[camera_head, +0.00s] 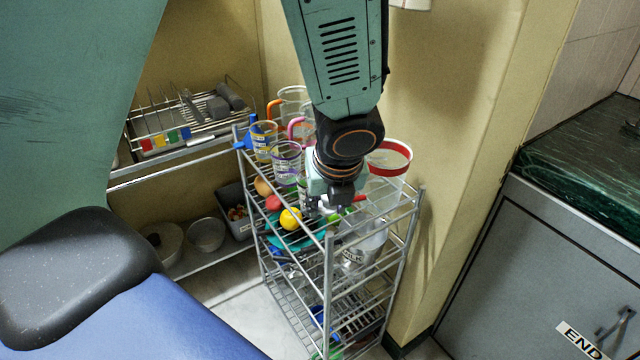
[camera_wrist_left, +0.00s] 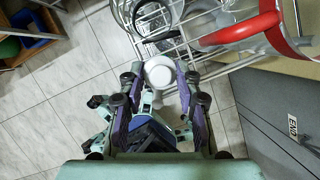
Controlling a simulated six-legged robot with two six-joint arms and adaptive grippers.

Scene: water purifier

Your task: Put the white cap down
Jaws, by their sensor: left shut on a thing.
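My left gripper (camera_head: 333,203) is over the top of the wire rack cart in the head view, pointing down. In the left wrist view its two purple fingers (camera_wrist_left: 160,86) are shut on the round white cap (camera_wrist_left: 160,71), held between the fingertips. The cap is mostly hidden by the gripper in the head view. The cap appears close to the rack's edge in the wrist view; I cannot tell whether it touches anything there. My right gripper is not in view.
The wire cart (camera_head: 329,285) holds several clear pitchers, including a red-rimmed one (camera_head: 390,158) right of the gripper and a purple-handled one (camera_head: 287,165) to the left. A yellow ball (camera_head: 290,219) lies near the gripper. A grey cabinet (camera_head: 545,270) stands at the right.

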